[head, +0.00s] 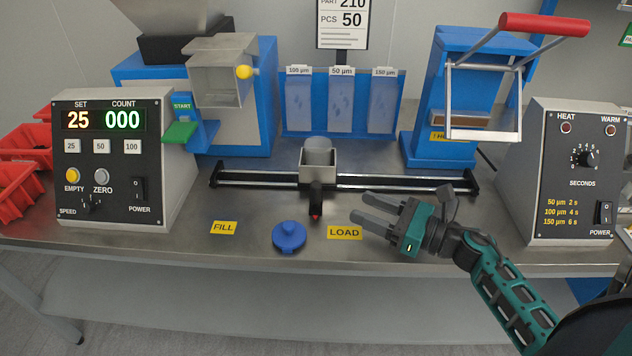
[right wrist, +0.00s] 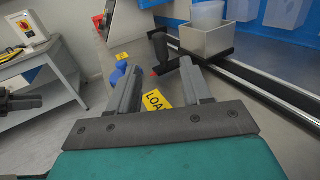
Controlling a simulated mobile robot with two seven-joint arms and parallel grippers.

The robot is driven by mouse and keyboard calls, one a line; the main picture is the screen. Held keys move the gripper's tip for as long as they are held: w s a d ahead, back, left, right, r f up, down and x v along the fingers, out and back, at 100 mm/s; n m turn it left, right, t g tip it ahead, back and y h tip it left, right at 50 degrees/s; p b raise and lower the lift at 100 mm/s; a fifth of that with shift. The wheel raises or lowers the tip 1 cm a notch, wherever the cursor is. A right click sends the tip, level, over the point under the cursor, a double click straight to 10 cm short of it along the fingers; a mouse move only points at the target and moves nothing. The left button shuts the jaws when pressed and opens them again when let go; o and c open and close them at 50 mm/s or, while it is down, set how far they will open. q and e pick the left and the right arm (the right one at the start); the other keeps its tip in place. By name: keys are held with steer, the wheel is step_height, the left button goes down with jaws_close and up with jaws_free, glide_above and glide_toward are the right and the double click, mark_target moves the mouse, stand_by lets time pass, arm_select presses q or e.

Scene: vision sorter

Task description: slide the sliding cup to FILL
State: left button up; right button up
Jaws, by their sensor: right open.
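The FILL label (head: 223,228) lies further left. My right gripper (head: 362,209) is open and empty, right of the handle and apart from it. In the right wrist view the cup (right wrist: 207,38) and handle (right wrist: 159,50) show beyond the open fingers (right wrist: 160,85). My left gripper is not recognisable in the head view.
A blue funnel-like piece (head: 289,236) lies on the table between the labels. The counter box (head: 118,150) stands left and the heat sealer control box (head: 570,165) right. A green START paddle (head: 180,131) overhangs behind the rail's left end. The table before the rail is mostly clear.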

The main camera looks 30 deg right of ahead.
mark_target(315, 189)
steer(key=x, duration=1.2)
steer(key=shift+f+p, duration=0.1)
steer(key=shift+p, duration=0.3)
steer(key=shift+c, duration=0.4)
jaws_close()
